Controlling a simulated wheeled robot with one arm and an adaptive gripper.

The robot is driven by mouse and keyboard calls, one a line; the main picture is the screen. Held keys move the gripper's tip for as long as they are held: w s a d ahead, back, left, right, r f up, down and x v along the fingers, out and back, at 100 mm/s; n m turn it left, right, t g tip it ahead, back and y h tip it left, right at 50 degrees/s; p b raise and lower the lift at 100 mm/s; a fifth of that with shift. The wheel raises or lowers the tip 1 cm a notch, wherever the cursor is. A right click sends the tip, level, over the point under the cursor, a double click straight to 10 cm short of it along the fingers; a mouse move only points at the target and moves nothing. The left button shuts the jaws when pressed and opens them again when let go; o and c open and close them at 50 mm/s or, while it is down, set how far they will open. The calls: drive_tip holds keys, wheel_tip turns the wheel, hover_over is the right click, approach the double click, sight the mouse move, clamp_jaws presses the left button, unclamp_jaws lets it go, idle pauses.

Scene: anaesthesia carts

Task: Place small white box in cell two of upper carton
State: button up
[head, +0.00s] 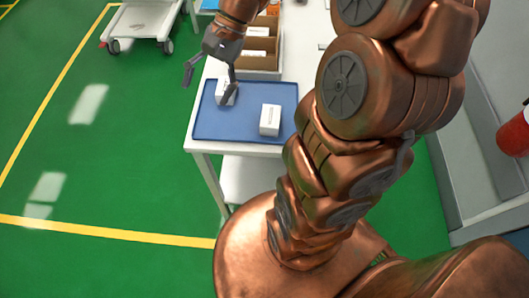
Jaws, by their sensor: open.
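A small white box (270,120) stands on the blue mat (245,127) at the right. A second white box (221,87) stands on the mat's left part, partly hidden by my gripper's right finger. My gripper (209,91) is open, with its fingers spread at the mat's left edge. The right finger overlaps the second box in the picture; I cannot tell whether they touch. The brown carton (279,60) stands behind the mat, divided into cells. White boxes show inside it, and my arm covers part of it.
The mat lies on a white table (200,143) with a lower shelf. A wheeled cart (138,22) stands at the upper left. A red cylindrical object (514,134) is at the right edge. The green floor at the left is clear.

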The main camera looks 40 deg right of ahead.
drive_tip(key=s+f+n+h, duration=0.1)
drive_tip(key=s+n+h, duration=0.2)
drive_tip(key=s, duration=0.6)
drive_tip(key=s+f+n+h, duration=0.2)
drive_tip(key=s+n+h, duration=0.2)
drive_tip(key=s, duration=0.6)
drive_tip(key=shift+d+f+n+g, duration=0.25)
drive_tip(key=shift+d+n+g, duration=0.15)
drive_tip(key=shift+n, duration=1)
